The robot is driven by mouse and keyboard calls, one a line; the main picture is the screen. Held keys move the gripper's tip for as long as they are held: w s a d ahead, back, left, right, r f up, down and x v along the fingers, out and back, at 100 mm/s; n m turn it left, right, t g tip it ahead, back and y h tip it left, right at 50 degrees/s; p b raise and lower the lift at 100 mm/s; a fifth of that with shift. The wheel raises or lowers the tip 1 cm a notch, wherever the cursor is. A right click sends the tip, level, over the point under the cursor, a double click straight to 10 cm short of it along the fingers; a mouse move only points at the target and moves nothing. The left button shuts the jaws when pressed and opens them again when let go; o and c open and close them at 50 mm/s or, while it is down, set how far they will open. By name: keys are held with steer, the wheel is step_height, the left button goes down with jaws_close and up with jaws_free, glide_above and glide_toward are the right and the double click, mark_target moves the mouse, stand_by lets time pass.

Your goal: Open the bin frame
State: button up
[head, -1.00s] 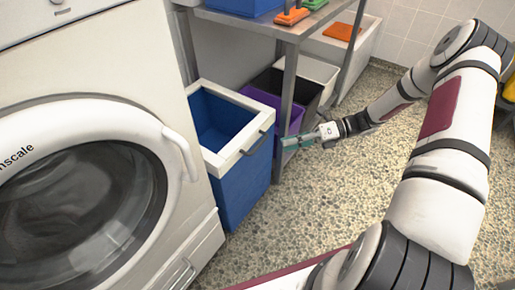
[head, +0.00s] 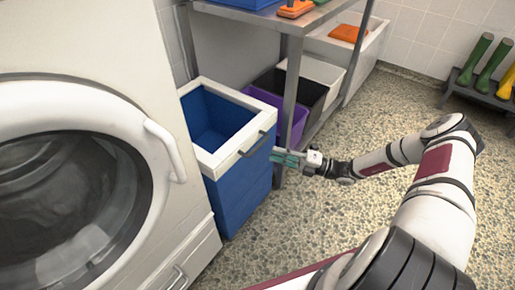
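The bin frame (head: 238,157) is a white rectangular rim with a grey bar handle (head: 255,146) on its front side. It sits level around the top of a blue bin (head: 240,200), between the washing machine and the metal table. My gripper (head: 274,156), with teal fingers, is just right of the bin's front, slightly below and right of the handle. It does not appear to hold the handle. The fingers are small and seen from the side, so their opening is unclear.
The washing machine (head: 170,215) stands close on the left. A metal table leg (head: 290,95) rises behind my gripper. Purple (head: 300,118), black (head: 310,90) and white (head: 325,72) bins stand under the table. The speckled floor (head: 330,215) in front is clear.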

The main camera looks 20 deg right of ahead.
mark_target(258, 146)
steer(key=b+x, duration=0.1)
steer(key=x, duration=0.6)
steer(key=shift+w+a, duration=0.15)
steer(key=shift+a, duration=0.15)
jaws_close()
